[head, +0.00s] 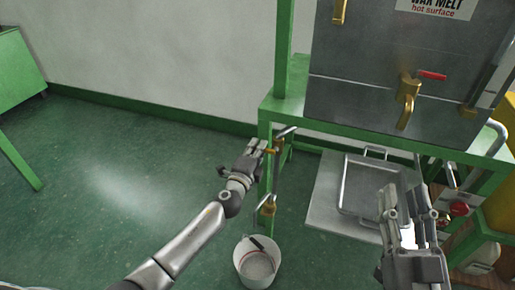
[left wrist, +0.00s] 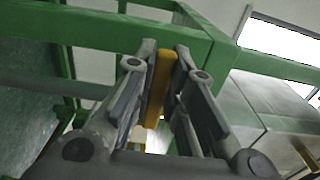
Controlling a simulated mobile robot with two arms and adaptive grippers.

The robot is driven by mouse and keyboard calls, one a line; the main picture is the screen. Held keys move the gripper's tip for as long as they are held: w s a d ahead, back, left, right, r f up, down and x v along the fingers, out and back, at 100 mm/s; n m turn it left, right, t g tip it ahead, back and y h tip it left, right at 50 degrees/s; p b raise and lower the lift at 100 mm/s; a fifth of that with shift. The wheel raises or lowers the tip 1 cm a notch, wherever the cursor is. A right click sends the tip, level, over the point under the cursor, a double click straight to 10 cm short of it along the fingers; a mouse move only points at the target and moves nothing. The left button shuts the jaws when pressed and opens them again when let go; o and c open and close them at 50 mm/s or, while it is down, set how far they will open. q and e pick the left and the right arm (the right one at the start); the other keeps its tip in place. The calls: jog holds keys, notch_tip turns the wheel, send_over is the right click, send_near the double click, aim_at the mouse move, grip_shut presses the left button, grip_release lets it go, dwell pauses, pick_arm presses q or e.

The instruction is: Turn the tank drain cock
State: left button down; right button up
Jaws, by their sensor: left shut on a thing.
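My left gripper (head: 257,149) is at the green frame's front left post. In the left wrist view, its fingers (left wrist: 162,70) are shut on an upright yellow bar (left wrist: 158,85). In the head view a small yellow piece (head: 270,151) shows at the fingertips, near a metal pipe. A brass fitting (head: 267,207) is lower on the same post, above a white bucket (head: 257,262). I cannot tell which fitting is the drain cock. My right gripper (head: 405,205) is open and empty at the right.
A steel tray (head: 347,185) with handles lies on a pale board low behind my right gripper. The green frame's top rail (head: 385,130) runs below the tank. A red button (head: 458,208) is at the right.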

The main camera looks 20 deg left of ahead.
jog(key=shift+w+f, duration=0.15)
jog(key=shift+f, duration=0.15)
pick_arm(q)
jog(key=c, duration=1.4)
grip_release()
jog(key=shift+c, duration=0.2)
jog(key=s, duration=1.2)
jog(key=shift+a, duration=0.15)
